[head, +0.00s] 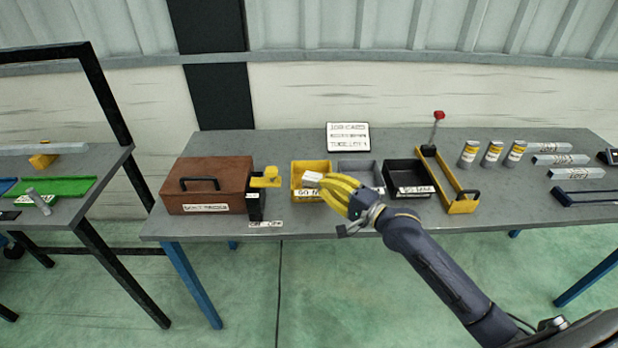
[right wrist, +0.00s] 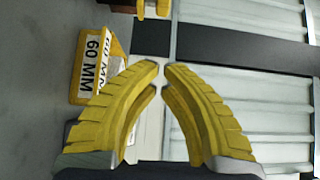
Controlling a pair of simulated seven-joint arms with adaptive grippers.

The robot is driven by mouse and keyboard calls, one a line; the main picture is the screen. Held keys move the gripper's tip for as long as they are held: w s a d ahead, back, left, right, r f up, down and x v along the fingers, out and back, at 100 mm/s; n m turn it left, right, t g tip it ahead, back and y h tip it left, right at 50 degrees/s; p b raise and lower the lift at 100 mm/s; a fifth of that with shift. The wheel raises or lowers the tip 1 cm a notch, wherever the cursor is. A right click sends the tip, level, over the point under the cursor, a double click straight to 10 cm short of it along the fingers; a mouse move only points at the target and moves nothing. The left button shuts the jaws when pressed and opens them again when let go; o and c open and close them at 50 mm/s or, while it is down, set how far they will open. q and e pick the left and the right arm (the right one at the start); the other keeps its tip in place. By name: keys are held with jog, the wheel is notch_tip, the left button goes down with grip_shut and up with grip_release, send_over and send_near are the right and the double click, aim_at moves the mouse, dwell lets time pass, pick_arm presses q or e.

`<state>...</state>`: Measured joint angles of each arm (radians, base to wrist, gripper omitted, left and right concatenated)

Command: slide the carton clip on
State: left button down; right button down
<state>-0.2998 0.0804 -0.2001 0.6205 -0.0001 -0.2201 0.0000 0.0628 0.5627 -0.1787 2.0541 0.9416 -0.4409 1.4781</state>
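I cannot tell for certain which thing is the carton clip. A small white block (head: 312,179) shows at the yellow bin (head: 298,187), close to my right fingertips. The bin, labelled "60 MM", also shows in the right wrist view (right wrist: 77,70). A yellow piece (head: 266,178) sits on a black post beside the brown box (head: 206,184). My right gripper (head: 324,182) points left above the bins. Its curved yellow fingers (right wrist: 161,67) have their tips nearly together, with nothing seen between them. My left gripper is out of view.
A yellow tray (head: 447,180) with an upright red-topped lever, several cans (head: 492,154) and bars stand farther right. Another bench (head: 75,205) is at left.

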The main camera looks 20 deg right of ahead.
jog(key=x, duration=0.8)
jog(key=shift+w+a, duration=0.1)
jog(key=shift+w, duration=0.15)
jog(key=a, duration=0.1)
jog(key=w+a, duration=0.1)
jog(key=shift+w+a, duration=0.1)
jog(key=shift+a, duration=0.2)
jog(key=shift+w+a, duration=0.25)
jog(key=shift+a, duration=0.55)
